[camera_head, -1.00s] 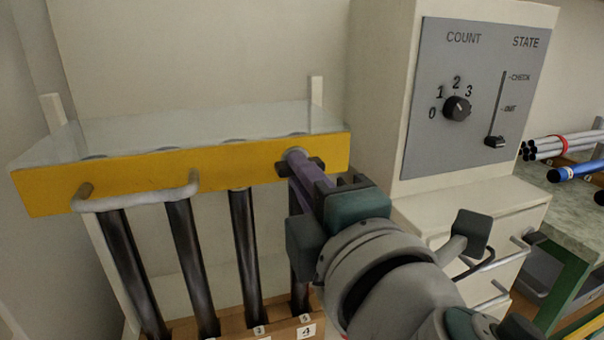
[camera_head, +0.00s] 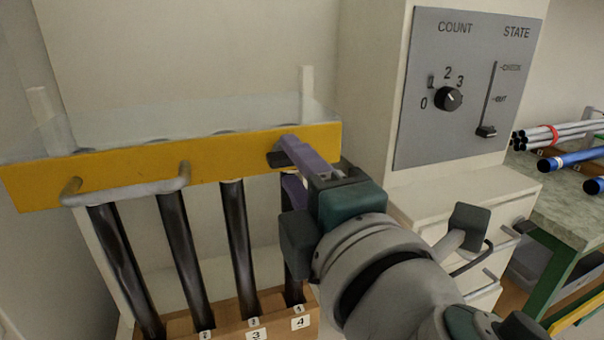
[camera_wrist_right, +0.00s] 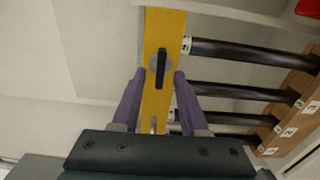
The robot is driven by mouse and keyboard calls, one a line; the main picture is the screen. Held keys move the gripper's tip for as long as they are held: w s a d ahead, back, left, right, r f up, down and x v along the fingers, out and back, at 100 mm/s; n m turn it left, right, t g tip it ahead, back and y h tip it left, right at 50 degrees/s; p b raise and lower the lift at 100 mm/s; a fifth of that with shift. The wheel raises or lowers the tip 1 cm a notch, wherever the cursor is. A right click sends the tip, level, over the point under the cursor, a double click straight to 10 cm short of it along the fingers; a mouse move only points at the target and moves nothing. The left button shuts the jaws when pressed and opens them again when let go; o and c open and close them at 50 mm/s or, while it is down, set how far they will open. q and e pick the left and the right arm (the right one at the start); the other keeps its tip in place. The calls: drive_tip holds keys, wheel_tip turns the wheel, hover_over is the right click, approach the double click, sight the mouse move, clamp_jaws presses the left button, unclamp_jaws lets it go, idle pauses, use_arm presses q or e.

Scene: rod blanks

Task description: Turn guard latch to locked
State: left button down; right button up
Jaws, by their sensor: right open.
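The guard latch is a dark bar-shaped handle (camera_wrist_right: 161,68) on a grey round disc, mounted on the yellow guard rail (camera_wrist_right: 152,120). In the right wrist view its long side lies along the rail. In the head view only the latch's dark left end (camera_head: 277,158) shows, near the rail's right end; the rest is hidden behind my right gripper (camera_head: 291,163). The right gripper's purple fingers are spread and empty. In the wrist view (camera_wrist_right: 157,78) they flank the rail, with the latch between and just beyond the tips; I cannot tell contact. My left gripper is not in view.
A grey handle (camera_head: 130,194) sticks out from the rail's left part. Dark rods (camera_head: 240,240) stand below in a numbered wooden rack (camera_head: 272,318). A COUNT and STATE panel (camera_head: 420,120) is on the cabinet to the right. A bench (camera_head: 545,200) holds more rods.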

drive_tip(key=v, duration=0.9)
drive_tip(key=shift+b, duration=0.35)
drive_tip(key=shift+s+r, duration=0.1)
drive_tip(key=s+d+m+g+h+p, duration=0.2)
drive_tip(key=d+m+g+h+p, duration=0.45)
drive_tip(key=d+m, duration=0.6)
drive_tip(key=s+d+r+m+g+y+p, duration=0.1)
drive_tip(key=s+d+m+g+p, duration=0.2)
drive_tip(key=s+m+g+p, duration=0.85)
wheel_tip(320, 180, up, 36)
drive_tip(key=s+n+t+p, duration=0.2)
drive_tip(key=n+t+p, duration=0.2)
drive_tip(key=p, duration=2.9)
drive_tip(key=shift+s+a, duration=0.25)
drive_tip(key=shift+s, duration=0.1)
